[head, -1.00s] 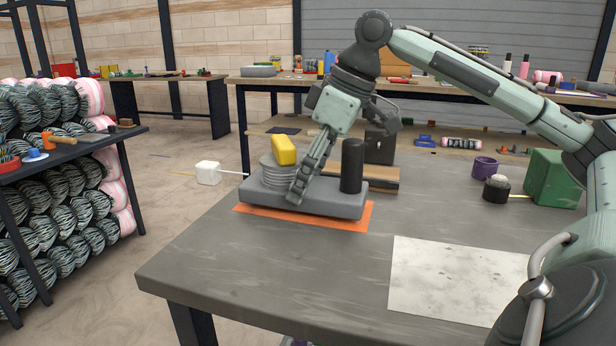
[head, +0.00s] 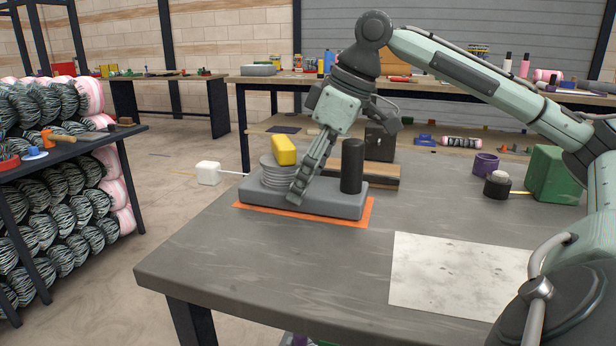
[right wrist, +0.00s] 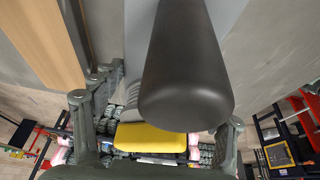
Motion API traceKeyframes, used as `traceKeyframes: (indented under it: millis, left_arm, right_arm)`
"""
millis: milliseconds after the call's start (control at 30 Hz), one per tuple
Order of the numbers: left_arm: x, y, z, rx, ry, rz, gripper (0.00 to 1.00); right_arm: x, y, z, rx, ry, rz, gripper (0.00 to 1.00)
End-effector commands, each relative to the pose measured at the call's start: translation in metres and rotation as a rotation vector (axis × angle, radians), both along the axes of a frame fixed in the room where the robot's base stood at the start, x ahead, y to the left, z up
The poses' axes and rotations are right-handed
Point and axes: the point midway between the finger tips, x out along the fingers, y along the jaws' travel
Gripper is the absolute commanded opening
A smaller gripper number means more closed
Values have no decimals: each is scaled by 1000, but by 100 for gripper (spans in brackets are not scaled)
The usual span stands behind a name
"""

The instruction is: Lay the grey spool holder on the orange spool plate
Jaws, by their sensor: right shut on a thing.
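The grey spool holder (head: 330,204) is a flat grey slab. It carries a ribbed grey coil (head: 277,172), a yellow block (head: 284,150) and a black upright cylinder (head: 351,166). It sits level over the orange spool plate (head: 352,219), whose orange shows along the front and right edges. I cannot tell for sure whether the slab touches the plate. My right gripper (head: 297,195) points down and is shut on the holder between coil and cylinder. In the right wrist view the black cylinder (right wrist: 187,70) fills the middle, with the yellow block (right wrist: 150,138) below it. My left gripper is out of view.
A pale sheet (head: 455,274) lies on the grey table (head: 260,270) in front. A wooden block (head: 380,177) and dark box (head: 380,145) stand behind the holder. A purple cup (head: 485,164), a black jar (head: 497,185) and a green box (head: 555,173) are at right.

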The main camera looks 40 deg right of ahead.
Motion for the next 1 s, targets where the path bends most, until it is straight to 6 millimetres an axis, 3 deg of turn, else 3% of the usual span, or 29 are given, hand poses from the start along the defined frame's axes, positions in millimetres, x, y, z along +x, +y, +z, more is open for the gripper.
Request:
traceKeyframes:
  millis: [233, 267, 433, 767, 1000]
  left_arm:
    - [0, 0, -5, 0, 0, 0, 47]
    - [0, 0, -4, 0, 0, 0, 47]
    - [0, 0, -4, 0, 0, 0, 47]
    - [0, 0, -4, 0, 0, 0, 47]
    - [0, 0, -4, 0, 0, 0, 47]
  right_arm:
    - [0, 0, -5, 0, -2, 0, 30]
    - [0, 0, -4, 0, -2, 0, 76]
    - [0, 0, -4, 0, -1, 0, 97]
    - [0, 0, -5, 0, 1, 0, 97]
    - [-9, -4, 21, 5, -4, 0, 97]
